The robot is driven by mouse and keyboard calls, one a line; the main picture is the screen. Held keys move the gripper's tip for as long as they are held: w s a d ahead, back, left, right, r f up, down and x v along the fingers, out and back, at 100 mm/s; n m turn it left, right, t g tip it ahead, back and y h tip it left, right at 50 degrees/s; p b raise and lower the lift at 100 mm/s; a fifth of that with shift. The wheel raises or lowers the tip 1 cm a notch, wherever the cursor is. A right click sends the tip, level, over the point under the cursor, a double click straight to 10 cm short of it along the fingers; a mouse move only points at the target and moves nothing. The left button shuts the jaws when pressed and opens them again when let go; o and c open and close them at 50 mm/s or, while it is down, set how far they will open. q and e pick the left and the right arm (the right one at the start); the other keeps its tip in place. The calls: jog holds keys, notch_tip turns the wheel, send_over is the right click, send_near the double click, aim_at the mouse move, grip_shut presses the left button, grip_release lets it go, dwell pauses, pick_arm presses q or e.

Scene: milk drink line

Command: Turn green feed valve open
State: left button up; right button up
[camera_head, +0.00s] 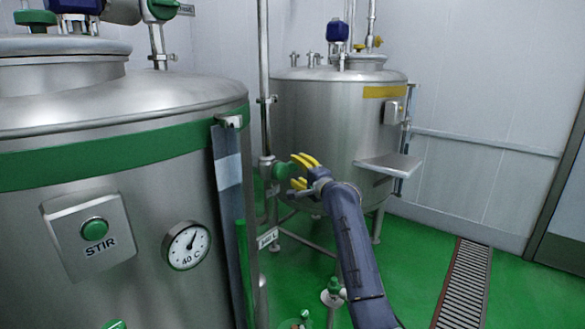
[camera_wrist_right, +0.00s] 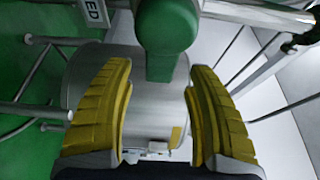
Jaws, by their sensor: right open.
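The green feed valve handle (camera_head: 282,170) is on the vertical steel pipe between the two tanks. In the right wrist view the green handle (camera_wrist_right: 168,28) has a wide rounded end at the top, and its narrower part reaches down between my fingertips. My right gripper (camera_head: 297,171) is open beside the handle, its yellow fingers pointing left at it. In the wrist view the fingers of this gripper (camera_wrist_right: 160,66) stand on both sides of the narrower part, with gaps visible. The valve body is partly hidden. My left gripper is not in view.
A large tank (camera_head: 120,215) with a STIR button (camera_head: 95,229) and a dial (camera_head: 187,246) fills the left. A second tank (camera_head: 325,125) with a small shelf (camera_head: 389,167) stands behind my gripper. A small white label (camera_head: 268,238) is below the valve. A floor drain (camera_head: 464,285) runs at right.

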aim_at(294, 167)
jog(key=shift+x, duration=1.9)
grip_shut()
